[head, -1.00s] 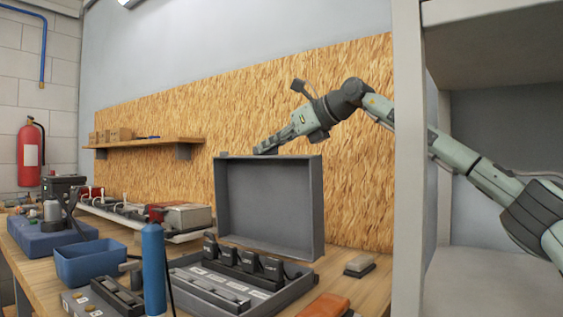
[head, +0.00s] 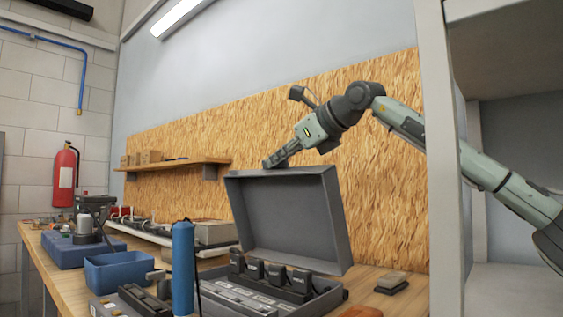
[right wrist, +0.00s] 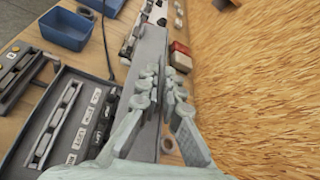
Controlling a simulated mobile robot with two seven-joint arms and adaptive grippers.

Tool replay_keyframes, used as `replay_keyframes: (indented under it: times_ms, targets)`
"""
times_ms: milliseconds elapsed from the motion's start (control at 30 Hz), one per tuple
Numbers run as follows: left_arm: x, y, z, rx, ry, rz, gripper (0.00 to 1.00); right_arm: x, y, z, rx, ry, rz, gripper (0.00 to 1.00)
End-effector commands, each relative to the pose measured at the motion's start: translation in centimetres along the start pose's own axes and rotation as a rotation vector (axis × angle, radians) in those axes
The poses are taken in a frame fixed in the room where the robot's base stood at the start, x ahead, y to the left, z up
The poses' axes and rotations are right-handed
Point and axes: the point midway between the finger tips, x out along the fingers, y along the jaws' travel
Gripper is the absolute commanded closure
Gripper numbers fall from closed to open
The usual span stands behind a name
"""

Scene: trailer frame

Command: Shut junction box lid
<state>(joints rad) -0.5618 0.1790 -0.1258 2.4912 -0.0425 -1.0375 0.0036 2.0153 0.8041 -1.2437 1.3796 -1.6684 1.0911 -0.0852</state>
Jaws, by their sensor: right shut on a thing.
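The junction box is a grey case on the bench. Its lid (head: 295,215) stands raised on the hinge side, tilted a little over the box base (head: 327,299). Black modules and labelled rows show inside the base, and they also show in the right wrist view. My right gripper (head: 272,163) is at the lid's top edge near its left corner, shut on that edge. In the right wrist view its fingers (right wrist: 164,84) lie on both sides of the grey lid edge (right wrist: 149,50). My left gripper is out of view.
A blue cylinder (head: 183,268) stands just left of the box, beside a blue bin (head: 118,271). A brush-like block (head: 391,282) lies to the right. A wood-chip panel (head: 385,205) is close behind the lid, and a grey shelf upright (head: 443,160) stands at right.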

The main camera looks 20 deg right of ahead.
Motion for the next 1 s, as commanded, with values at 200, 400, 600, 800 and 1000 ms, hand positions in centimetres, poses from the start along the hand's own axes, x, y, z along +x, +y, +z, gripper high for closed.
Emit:
replay_keyframes:
  times_ms: [200, 400, 600, 800, 1000]
  targets:
    - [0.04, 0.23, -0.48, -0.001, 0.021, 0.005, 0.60, -0.02, 0.10, 0.00, -0.004, 0.001, -0.002, 1.00]
    - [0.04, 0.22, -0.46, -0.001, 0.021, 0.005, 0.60, -0.02, 0.10, -0.01, -0.004, 0.001, -0.001, 1.00]
    - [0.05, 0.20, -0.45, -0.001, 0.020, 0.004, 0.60, -0.01, 0.09, -0.01, -0.004, 0.001, -0.001, 0.75]
    - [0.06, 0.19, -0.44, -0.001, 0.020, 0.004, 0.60, -0.01, 0.09, -0.01, -0.004, 0.001, -0.001, 0.73]
    - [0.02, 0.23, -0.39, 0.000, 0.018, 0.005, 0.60, -0.77, 0.02, 0.01, -0.003, -0.001, -0.002, 0.73]
